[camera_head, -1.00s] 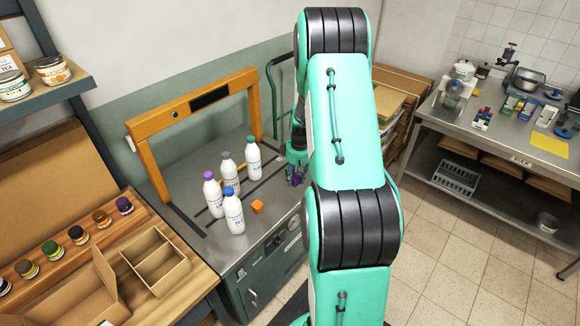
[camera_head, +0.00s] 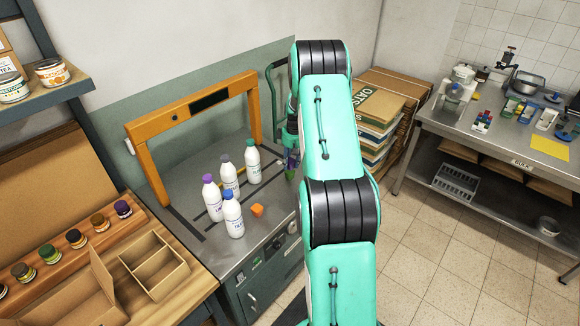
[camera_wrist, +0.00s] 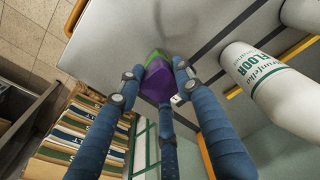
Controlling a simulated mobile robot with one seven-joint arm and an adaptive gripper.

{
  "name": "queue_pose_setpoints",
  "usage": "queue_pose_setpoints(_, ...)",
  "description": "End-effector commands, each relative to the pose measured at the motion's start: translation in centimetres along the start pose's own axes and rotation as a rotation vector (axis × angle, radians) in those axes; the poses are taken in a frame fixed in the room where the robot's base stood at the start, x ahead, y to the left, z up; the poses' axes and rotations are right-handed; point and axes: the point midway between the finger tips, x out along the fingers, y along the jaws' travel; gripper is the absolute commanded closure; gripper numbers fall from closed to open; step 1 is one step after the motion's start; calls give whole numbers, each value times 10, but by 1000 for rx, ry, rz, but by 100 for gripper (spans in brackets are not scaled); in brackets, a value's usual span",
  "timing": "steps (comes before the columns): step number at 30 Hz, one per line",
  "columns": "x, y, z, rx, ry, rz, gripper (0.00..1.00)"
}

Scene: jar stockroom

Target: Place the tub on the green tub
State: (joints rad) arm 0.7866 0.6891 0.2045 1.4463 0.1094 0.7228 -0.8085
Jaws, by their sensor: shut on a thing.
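A purple tub (camera_wrist: 158,84) sits between the blue fingers of my gripper (camera_wrist: 157,82) in the wrist view, and the fingers are shut on it. The green tub (camera_wrist: 152,57) shows just beyond the purple tub, over the grey worktop; the two look touching or very close. In the head view my gripper (camera_head: 291,155) is at the right edge of the grey worktop (camera_head: 190,218), partly hidden by my arm. I cannot tell from these frames whether the purple tub rests squarely on the green one.
Several white bottles stand on the worktop, one with a blue cap (camera_head: 233,215). A white bottle with green lettering (camera_wrist: 275,85) is close to my fingers. An orange arch (camera_head: 195,105) spans the worktop's back. Stacked boxes (camera_head: 380,105) stand to the right.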

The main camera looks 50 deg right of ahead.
Motion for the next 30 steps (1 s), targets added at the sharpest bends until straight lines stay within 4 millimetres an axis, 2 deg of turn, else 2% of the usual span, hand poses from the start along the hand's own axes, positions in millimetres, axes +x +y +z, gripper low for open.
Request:
queue_pose_setpoints(6,4,11,-13,-1,0,0,91)
queue_pose_setpoints(19,5,12,-14,-1,0,0,91)
queue_pose_setpoints(30,37,12,-11,0,0,1,91)
